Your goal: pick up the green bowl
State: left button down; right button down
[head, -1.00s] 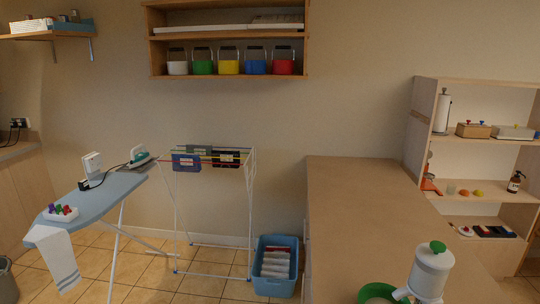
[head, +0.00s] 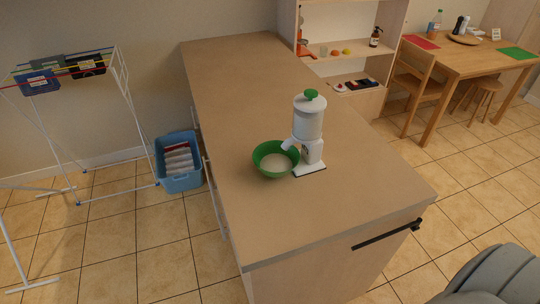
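The green bowl (head: 262,172) stands upright on the long brown counter (head: 230,103). Something pale lies in its bottom. A white dispenser with a green knob (head: 309,118) stands right beside it on the right, and its spout reaches over the bowl's rim. Neither of my grippers shows in the head view.
A blue basket (head: 179,182) stands on the floor left of the counter, and a drying rack (head: 128,98) is farther left. A shelf unit (head: 345,52) stands behind the counter. A wooden table (head: 466,62) and chair (head: 412,88) are back right.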

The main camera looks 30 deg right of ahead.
aim_at(272, 160)
jog(key=i+j+z, duration=0.15)
jog(key=z, duration=0.2)
jog(key=i+j+z, duration=0.15)
jog(key=z, duration=0.2)
jog(key=i+j+z, duration=0.1)
jog(key=j+z, duration=0.25)
jog(key=l, duration=0.1)
